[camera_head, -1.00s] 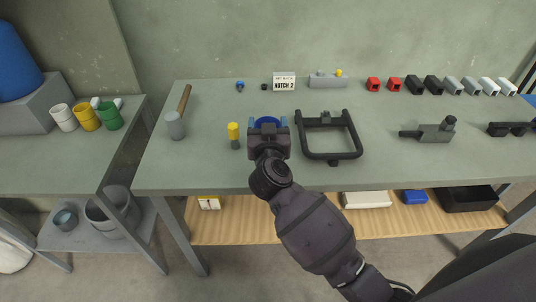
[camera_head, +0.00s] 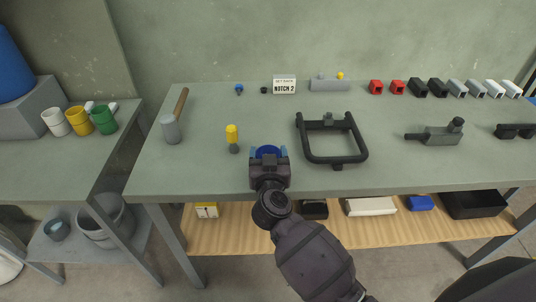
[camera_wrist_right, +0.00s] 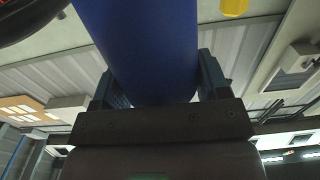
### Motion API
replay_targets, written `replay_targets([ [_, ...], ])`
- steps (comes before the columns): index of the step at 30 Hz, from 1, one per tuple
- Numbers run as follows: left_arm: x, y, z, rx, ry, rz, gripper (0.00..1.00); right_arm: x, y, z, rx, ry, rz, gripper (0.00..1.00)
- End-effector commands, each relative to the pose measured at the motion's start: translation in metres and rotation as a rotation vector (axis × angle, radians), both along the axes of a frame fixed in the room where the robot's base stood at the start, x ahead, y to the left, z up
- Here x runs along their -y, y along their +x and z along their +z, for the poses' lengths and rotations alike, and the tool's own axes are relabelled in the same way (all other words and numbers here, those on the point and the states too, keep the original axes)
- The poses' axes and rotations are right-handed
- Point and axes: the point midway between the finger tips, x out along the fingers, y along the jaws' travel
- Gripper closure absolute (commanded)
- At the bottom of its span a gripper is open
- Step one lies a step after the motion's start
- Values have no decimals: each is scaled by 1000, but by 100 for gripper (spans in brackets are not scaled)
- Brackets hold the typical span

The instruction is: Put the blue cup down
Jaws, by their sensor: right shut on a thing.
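The blue cup (camera_head: 268,152) is between the fingers of my right gripper (camera_head: 269,158) in the head view, near the front edge of the green-topped bench (camera_head: 210,181). Its rim shows above the gripper body, which hides the rest. In the right wrist view the cup (camera_wrist_right: 142,45) fills the space between both fingers, and my right gripper (camera_wrist_right: 152,92) is shut on it. I cannot tell whether the cup's base touches the bench. My left gripper is not in view.
A yellow-topped peg (camera_head: 232,138) stands left of the cup, and a black frame (camera_head: 334,159) lies to its right. A mallet (camera_head: 171,128) lies at left. White, yellow (camera_head: 79,122) and green cups stand on the side table.

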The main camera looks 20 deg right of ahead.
Motion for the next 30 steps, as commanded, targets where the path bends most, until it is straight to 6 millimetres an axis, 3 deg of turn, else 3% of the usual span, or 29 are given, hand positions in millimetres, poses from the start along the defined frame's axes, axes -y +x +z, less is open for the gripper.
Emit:
replay_targets([
  [7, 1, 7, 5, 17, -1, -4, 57, 0, 0, -3, 1, -1, 0, 66],
  [8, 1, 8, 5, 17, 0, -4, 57, 0, 0, -4, 1, 0, 0, 29],
  [12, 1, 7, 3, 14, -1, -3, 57, 0, 0, -4, 0, 0, 0, 7],
  [24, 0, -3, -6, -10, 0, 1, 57, 0, 0, 0, 1, 2, 0, 6],
  [30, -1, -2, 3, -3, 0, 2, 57, -8, -29, 1, -2, 1, 0, 6],
])
